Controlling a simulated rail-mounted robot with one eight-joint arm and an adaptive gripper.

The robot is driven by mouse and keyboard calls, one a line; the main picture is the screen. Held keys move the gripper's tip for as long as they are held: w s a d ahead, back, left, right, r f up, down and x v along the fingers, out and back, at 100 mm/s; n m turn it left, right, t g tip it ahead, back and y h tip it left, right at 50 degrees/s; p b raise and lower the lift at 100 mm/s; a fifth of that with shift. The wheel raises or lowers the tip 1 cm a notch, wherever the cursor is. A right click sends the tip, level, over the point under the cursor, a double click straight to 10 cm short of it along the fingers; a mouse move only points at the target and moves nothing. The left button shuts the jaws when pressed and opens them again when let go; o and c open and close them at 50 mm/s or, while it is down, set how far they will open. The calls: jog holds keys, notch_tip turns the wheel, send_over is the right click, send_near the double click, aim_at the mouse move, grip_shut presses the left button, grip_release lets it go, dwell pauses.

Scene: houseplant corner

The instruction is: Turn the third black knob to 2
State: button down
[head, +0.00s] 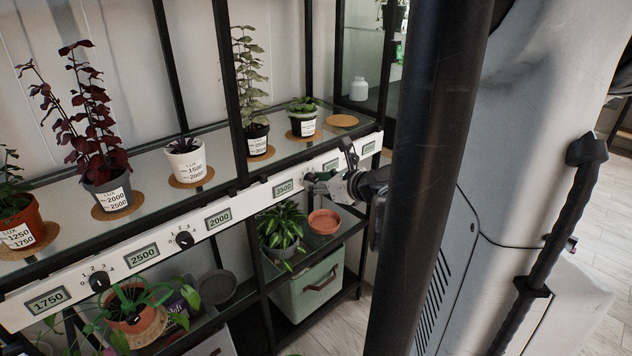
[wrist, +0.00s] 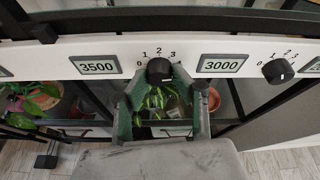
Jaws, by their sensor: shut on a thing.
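A white panel (head: 250,204) on the front edge of the glass shelf carries black knobs and number displays. The first black knob (head: 99,282) and second black knob (head: 184,239) are at the left in the head view. The third black knob (wrist: 159,69) sits between the 3500 display (wrist: 97,67) and the 3000 display (wrist: 222,65), under a scale whose 0, 1, 2 and 3 show. My gripper (wrist: 160,84) is shut on this knob, one finger on each side. I cannot tell where its pointer stands. In the head view my gripper (head: 322,182) hides the knob.
Another black knob (wrist: 278,70) is to the right on the panel. Potted plants stand on cork mats on the shelf above, including a dark red plant (head: 107,190). Below are a leafy plant (head: 282,226), a terracotta saucer (head: 324,221) and a green box (head: 308,289).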

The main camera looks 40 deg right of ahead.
jog(key=shift+a, duration=0.1)
jog(key=n+h, duration=0.1)
jog(key=n, duration=0.1)
jog(key=shift+a+f+n+h, duration=0.1)
jog(key=shift+n+h, duration=0.2)
jog(key=shift+h, duration=0.1)
jog(key=shift+f+n+t+h+b, duration=0.1)
jog(key=shift+n+t+h+b, duration=0.25)
jog(key=shift+n+h+b, duration=0.8)
jog(key=shift+n+t+h+b, duration=0.35)
jog(key=shift+n+b, duration=0.35)
jog(key=shift+n, duration=0.95)
jog(key=shift+f+n+t+h+b, duration=0.1)
jog(key=shift+n+t+h+b, duration=0.3)
jog(key=shift+n+h+b, duration=0.7)
jog(key=shift+r+n+y, duration=0.1)
jog(key=shift+n+y, duration=0.3)
jog(key=shift+n, duration=0.3)
jog(key=c, duration=1.4)
grip_release()
jog(key=shift+c, duration=0.2)
